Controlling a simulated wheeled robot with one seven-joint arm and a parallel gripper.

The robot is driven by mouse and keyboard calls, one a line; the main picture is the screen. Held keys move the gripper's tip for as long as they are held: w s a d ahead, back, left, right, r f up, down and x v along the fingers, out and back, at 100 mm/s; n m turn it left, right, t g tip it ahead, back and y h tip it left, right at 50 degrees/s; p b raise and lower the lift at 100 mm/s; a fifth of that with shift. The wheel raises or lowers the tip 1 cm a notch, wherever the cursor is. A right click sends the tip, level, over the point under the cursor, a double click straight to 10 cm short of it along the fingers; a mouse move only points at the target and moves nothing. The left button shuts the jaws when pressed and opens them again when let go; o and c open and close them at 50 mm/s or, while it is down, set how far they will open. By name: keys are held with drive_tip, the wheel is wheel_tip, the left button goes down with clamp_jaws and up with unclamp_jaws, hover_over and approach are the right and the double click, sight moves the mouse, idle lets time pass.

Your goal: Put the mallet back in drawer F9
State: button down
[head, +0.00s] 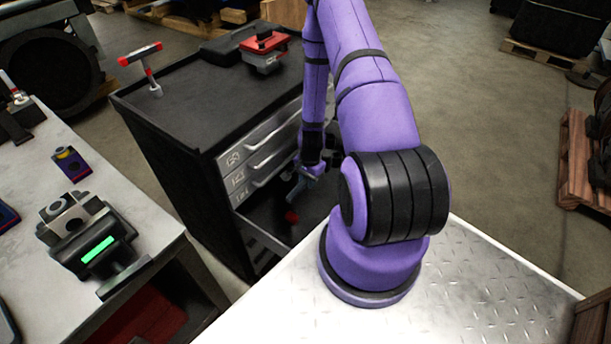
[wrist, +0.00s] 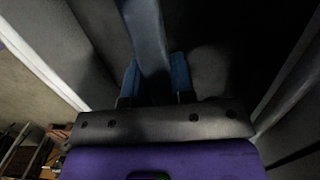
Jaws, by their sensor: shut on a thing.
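My gripper (head: 302,174) is at the front of the dark tool cabinet (head: 190,105), over an open drawer (head: 262,236). It is shut on a blue-grey bar, which the wrist view shows between the blue fingertips (wrist: 154,82). The bar (wrist: 145,30) runs away from the gripper into the dark space. Its far end is hidden, so I cannot tell whether it is the mallet's handle. A small red piece (head: 291,217) shows in the drawer below the gripper. A red-ended, T-shaped tool (head: 142,56), mallet-like, stands upright on the cabinet top. The open drawer's label is not readable.
Shut drawers (head: 247,160) with pale handles lie above the open one. A red-and-grey device (head: 264,52) sits on the cabinet top. A workbench (head: 130,225) with a vise-like block (head: 85,235) stands at left. Pale drawer-like walls (wrist: 290,75) flank the gripper closely in the wrist view.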

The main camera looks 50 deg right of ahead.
drive_tip(key=shift+f, duration=3.1)
drive_tip(key=shift+a+f, duration=0.1)
drive_tip(key=shift+f, duration=0.05)
drive_tip(key=shift+f, duration=1)
drive_tip(key=c, duration=0.9)
unclamp_jaws()
drive_tip(key=shift+r, duration=0.1)
